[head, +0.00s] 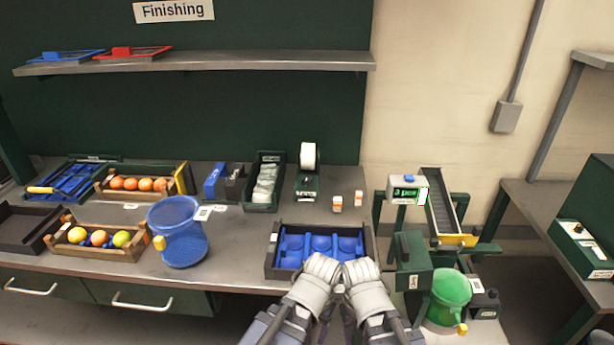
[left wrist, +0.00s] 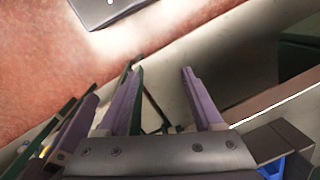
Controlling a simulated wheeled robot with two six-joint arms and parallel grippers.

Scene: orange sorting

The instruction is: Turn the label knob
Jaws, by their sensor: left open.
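A green label dispenser (head: 307,183) with a white roll (head: 308,156) stands toward the back of the bench in the head view. A knob on it is too small to make out. My left gripper (head: 312,284) and right gripper (head: 368,284) are side by side at the bench's front edge, before the blue-lined crate (head: 272,262), well short of the dispenser. Their fingers are mostly hidden there. In the left wrist view, my left gripper (left wrist: 161,75) is open, with nothing between its purple fingers. The right gripper's jaws cannot be judged.
A blue container (head: 178,222) and fruit crates (head: 98,252) fill the left. A machine with a display (head: 407,192) and a green bucket (head: 449,297) stand right.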

